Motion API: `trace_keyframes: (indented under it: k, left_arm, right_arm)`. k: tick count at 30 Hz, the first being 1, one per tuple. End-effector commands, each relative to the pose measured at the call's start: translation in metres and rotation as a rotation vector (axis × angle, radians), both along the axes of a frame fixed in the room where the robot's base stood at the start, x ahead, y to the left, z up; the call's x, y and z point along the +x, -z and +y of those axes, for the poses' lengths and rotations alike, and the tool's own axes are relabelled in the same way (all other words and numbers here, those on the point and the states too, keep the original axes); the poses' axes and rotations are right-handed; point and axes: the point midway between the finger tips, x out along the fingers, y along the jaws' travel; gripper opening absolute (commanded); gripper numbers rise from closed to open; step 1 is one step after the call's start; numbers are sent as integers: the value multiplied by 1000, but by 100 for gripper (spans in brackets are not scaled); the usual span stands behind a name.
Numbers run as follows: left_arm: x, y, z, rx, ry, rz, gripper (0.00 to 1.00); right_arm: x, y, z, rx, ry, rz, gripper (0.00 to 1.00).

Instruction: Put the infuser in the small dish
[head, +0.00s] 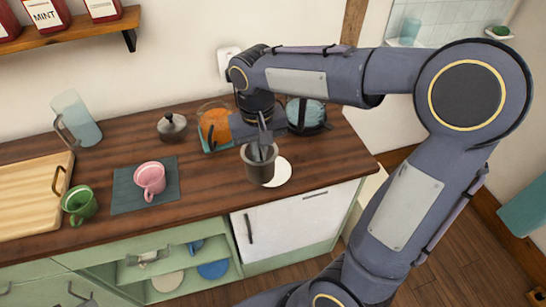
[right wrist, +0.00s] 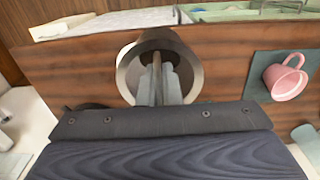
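The infuser, a grey tapered cup-like basket with an open top (head: 260,170), hangs below my right gripper (head: 263,143). In the right wrist view the infuser (right wrist: 124,76) shows from above as a grey ring with a dark inside. The fingers of my right gripper (right wrist: 163,85) reach into its opening and close on a thin upright piece in its middle. The small dish (head: 283,174) is white and round, on the counter, partly hidden by the infuser. Whether the infuser touches the dish, I cannot tell. My left gripper is not in view.
A glass pot with orange contents (head: 214,124) stands left behind the gripper, a pale blue round thing (head: 306,112) right behind. A lidded grey pot (head: 172,127), pink cup (head: 150,179) on a dark mat, green cup (head: 79,204) and cutting board (head: 28,205) stand left.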

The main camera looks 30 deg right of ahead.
Motion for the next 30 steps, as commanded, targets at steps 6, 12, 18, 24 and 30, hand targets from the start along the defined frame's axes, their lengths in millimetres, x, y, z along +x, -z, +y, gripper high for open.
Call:
trace_keyframes:
  k: [6,12,18,24,30]
  left_arm:
    - [0,-13,0,0,0,0,36]
    - [0,-18,0,0,0,0,36]
    - [0,-20,0,0,0,0,36]
    - [0,-23,0,0,0,0,36]
    - [0,-23,0,0,0,0,36]
  right_arm:
    - [34,29,-37,-1,3,8,0]
    - [52,59,-55,0,1,3,0]
    - [59,72,-62,0,-1,1,0]
    - [62,101,-65,-1,-2,2,0]
    - [62,108,-65,0,-1,-1,0]
